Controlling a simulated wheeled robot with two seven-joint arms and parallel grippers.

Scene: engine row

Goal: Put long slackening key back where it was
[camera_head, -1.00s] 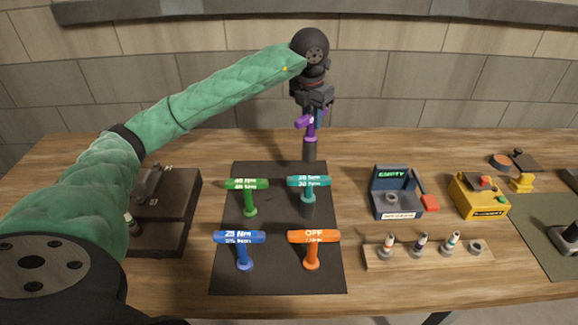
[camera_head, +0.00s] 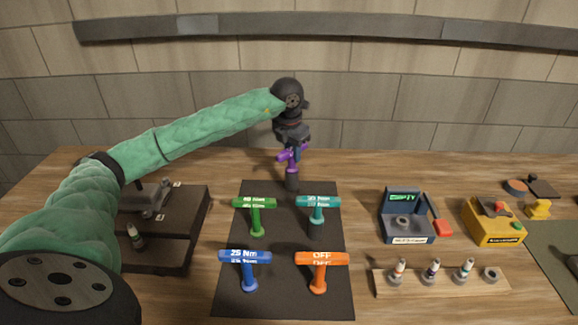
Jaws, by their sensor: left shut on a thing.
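A purple T-handled key (camera_head: 291,153) with a dark cylindrical lower end (camera_head: 292,180) hangs upright from my left gripper (camera_head: 290,143), which is shut on it. The lower end overlaps the back edge of the dark mat (camera_head: 283,250) in the picture; I cannot tell if it touches. Four keys stand upright on the mat: green (camera_head: 255,204), teal (camera_head: 318,203), blue (camera_head: 246,257) and orange marked OFF (camera_head: 321,259). The mat's back middle shows no standing key. My right gripper is out of view.
A dark raised block with a metal device (camera_head: 165,230) is left of the mat. Right of it are a blue-grey box with a green EMPTY display (camera_head: 406,225), a wooden strip of sockets (camera_head: 450,284) and a yellow box (camera_head: 495,225). A tiled wall (camera_head: 400,120) stands behind.

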